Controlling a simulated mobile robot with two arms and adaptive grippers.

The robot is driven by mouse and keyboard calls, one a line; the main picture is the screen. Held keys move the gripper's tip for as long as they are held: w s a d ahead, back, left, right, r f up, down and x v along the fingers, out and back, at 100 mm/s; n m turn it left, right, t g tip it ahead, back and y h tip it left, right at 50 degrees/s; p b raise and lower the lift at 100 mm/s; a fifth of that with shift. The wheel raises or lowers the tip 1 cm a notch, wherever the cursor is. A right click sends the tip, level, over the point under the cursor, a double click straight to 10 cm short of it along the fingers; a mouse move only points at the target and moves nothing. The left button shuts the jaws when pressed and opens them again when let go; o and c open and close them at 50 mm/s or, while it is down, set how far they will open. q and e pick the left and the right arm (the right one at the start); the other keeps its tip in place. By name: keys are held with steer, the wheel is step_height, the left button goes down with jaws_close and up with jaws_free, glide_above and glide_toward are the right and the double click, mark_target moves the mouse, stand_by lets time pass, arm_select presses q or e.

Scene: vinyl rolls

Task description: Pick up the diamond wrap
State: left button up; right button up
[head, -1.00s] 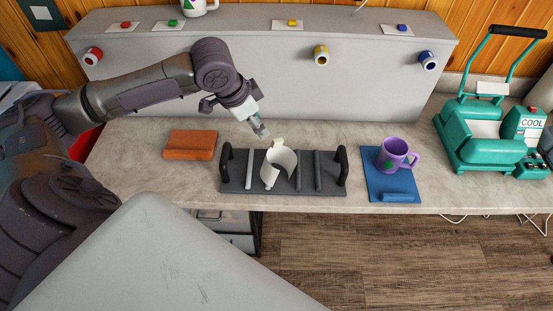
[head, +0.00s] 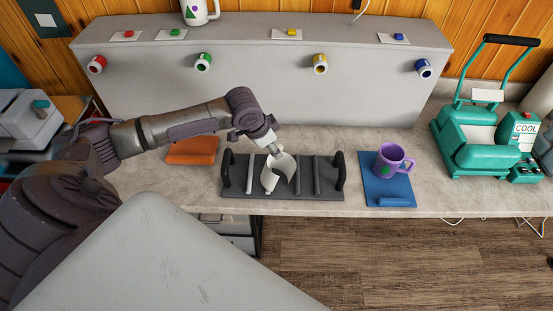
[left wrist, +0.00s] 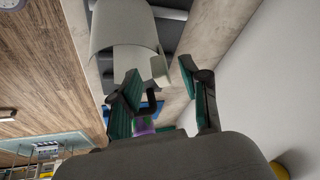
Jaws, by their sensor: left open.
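A white curled wrap (head: 271,176) stands on the dark rack (head: 310,191) on the counter. It fills the top of the left wrist view (left wrist: 122,35). No diamond mark shows on the side I see. My left gripper (head: 275,151) is just above the wrap's back upper edge. In the left wrist view the left gripper (left wrist: 160,69) is open, with its two green-padded fingertips apart. A pale tab at the wrap's edge shows near the gap between them. I cannot tell whether the fingers touch it. My right gripper is not in view.
An orange block (head: 193,150) lies left of the rack, partly behind my arm. A purple mug (head: 390,160) stands on a blue mat (head: 376,190) to the right. A teal press (head: 470,145) is further right.

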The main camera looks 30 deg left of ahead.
arm_select(q)
steer(key=shift+w+f, duration=0.25)
steer(key=shift+f, duration=0.35)
jaws_close()
steer(key=shift+r, duration=0.15)
